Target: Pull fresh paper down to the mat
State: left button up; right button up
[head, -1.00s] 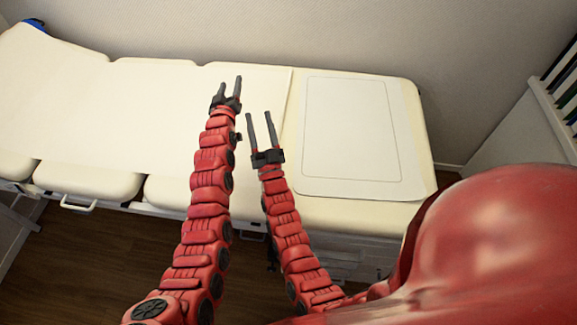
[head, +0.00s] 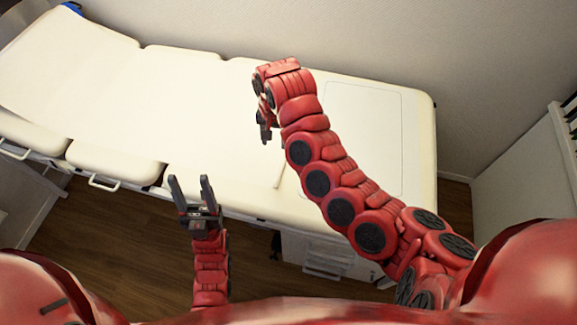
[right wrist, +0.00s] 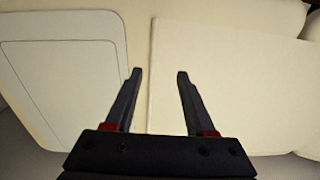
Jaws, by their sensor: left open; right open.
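The white paper (head: 140,90) lies along the cream couch from the left; it also shows in the right wrist view (right wrist: 225,90). Its straight end edge runs across the couch near my right gripper. The pale mat (head: 388,120), with a rounded outline, lies flat right of that edge, partly behind my right arm. It is at left in the right wrist view (right wrist: 65,80). My right gripper (right wrist: 158,75) is open and empty, its fingers on either side of the paper's edge; their height above it is unclear. My left gripper (head: 192,185) is open and empty at the couch's front side.
The padded couch (head: 423,140) stands against a plain wall. Handles such as one at the front left (head: 103,184) stick out below its edge. A white cabinet (head: 520,140) stands at right. Dark wooden floor (head: 110,235) is free in front.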

send_near(278, 173)
notch_tip(278, 173, down, 9)
jog(key=shift+r+p, duration=0.2)
jog(key=shift+p, duration=0.15)
grip_shut()
dwell(0.4)
jog(key=shift+w, duration=0.1)
dwell(1.0)
